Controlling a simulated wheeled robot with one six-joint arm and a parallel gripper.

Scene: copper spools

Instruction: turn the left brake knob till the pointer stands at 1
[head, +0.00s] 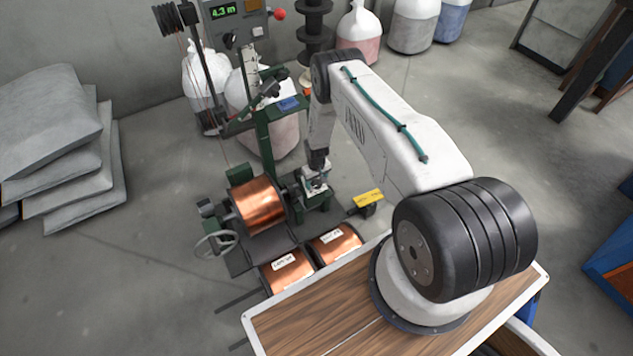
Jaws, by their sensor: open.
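The winding machine (266,150) stands left of my arm, with a dark green frame. A grey control box (236,22) at its top carries a green display reading 4.3 m and a dark round knob (230,41). I cannot tell whether this is the left brake knob; no pointer or scale figures can be read. My gripper (315,183) points down by the machine's green right-hand part, right of the large copper spool (258,205). It is small and partly hidden by the wrist. It is open, and I see nothing between its fingers.
Two labelled copper spools (287,272) lie in front of the machine. A yellow box (368,199) is right of my gripper. A handwheel (215,244) sticks out at the left. Grey sacks (55,140) are stacked far left.

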